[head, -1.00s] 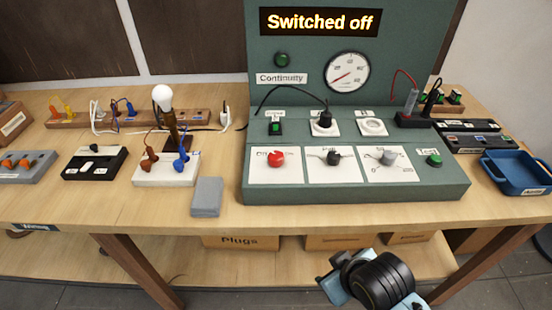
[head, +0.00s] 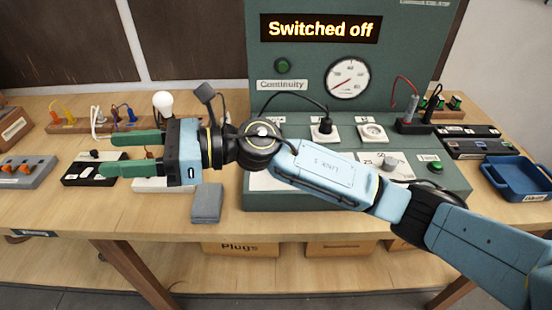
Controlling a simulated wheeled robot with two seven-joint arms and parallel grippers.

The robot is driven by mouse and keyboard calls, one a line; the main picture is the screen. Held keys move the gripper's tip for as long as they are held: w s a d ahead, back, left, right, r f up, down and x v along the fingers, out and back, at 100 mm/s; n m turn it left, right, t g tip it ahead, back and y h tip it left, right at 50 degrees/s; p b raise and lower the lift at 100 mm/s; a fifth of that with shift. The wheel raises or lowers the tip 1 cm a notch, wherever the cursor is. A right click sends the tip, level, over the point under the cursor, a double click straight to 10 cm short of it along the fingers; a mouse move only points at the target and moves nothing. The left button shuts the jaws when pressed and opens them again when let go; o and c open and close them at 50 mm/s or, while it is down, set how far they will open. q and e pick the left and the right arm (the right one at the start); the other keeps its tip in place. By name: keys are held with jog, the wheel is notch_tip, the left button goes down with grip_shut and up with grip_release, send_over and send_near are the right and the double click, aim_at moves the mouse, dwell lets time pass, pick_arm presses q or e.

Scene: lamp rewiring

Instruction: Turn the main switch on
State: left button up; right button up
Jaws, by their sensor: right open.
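The green test panel (head: 295,60) stands at the back of the bench, and its display (head: 321,28) reads "Switched off". The lower panel's left part, where a red knob showed earlier, is hidden behind my right arm. Which control is the main switch cannot be read here. My right gripper (head: 108,153) is open and empty. It points left, with its green fingers apart over the left part of the bench, well left of the panel. My left gripper is not in view.
A black switch block (head: 80,178) lies under or near the fingers. A grey block (head: 207,203) lies in front of the panel. A white bulb (head: 163,103) stands behind my gripper. A blue tray (head: 515,186) sits at the right.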

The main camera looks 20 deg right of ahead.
jog(key=w+d+f+n+g+h, duration=0.2)
jog(key=w+d+f+n+h, duration=0.2)
jog(key=d+f+n+h, duration=0.5)
jog(key=w+d+r+n+t+h, duration=0.1)
jog(key=w+d+r+n+h, duration=0.1)
jog(key=w+d+h, duration=0.45)
jog(key=w+d+r+n+h, duration=0.15)
jog(key=d+h, duration=0.25)
jog(key=d, duration=0.6)
jog(key=f, duration=1.2)
jog(key=shift+s+f, duration=0.3)
jog(key=shift+s, duration=0.1)
jog(key=shift+c, duration=0.3)
jog(key=c, duration=0.9)
jog(key=shift+m, duration=0.25)
